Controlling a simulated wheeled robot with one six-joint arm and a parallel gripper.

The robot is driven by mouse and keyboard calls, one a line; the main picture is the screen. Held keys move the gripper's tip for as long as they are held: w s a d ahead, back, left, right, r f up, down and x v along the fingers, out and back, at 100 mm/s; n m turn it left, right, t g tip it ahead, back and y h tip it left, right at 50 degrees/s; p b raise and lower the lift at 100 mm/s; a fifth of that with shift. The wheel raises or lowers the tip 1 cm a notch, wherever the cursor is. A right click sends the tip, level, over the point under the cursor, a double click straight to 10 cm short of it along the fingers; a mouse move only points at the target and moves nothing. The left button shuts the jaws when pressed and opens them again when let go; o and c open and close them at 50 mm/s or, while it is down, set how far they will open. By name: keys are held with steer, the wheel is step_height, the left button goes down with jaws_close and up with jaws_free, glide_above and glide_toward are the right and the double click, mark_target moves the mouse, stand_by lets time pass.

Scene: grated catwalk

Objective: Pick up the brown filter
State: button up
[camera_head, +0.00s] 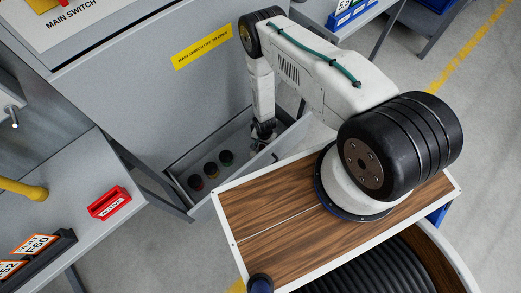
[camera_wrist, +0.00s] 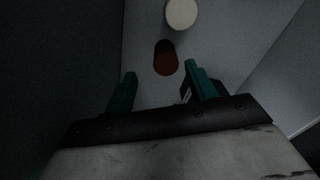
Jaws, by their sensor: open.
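My gripper (camera_wrist: 161,70) is open, with its two green fingers apart and nothing held between them. In the wrist view a dark brown rounded thing (camera_wrist: 166,57), which looks like the brown filter, lies just beyond the fingertips, roughly in line with the gap. It appears apart from both fingers; its depth is hard to judge. In the head view my gripper (camera_head: 264,134) points down over the right part of a grey trough (camera_head: 176,163). The brown filter cannot be told clearly there, since the gripper partly covers that spot.
Three dark round pieces (camera_head: 211,170) stand in a row in the trough, left of my gripper. A cream disc (camera_wrist: 181,13) lies beyond the brown thing in the wrist view. Trough walls and a grey cabinet (camera_head: 150,85) are close by. A red tagged block (camera_head: 109,203) sits on the left bench.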

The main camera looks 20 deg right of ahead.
mark_target(262, 147)
steer(key=f, duration=0.6)
steer(key=shift+w+a, duration=0.2)
steer(key=shift+a, duration=0.2)
steer(key=c, duration=1.1)
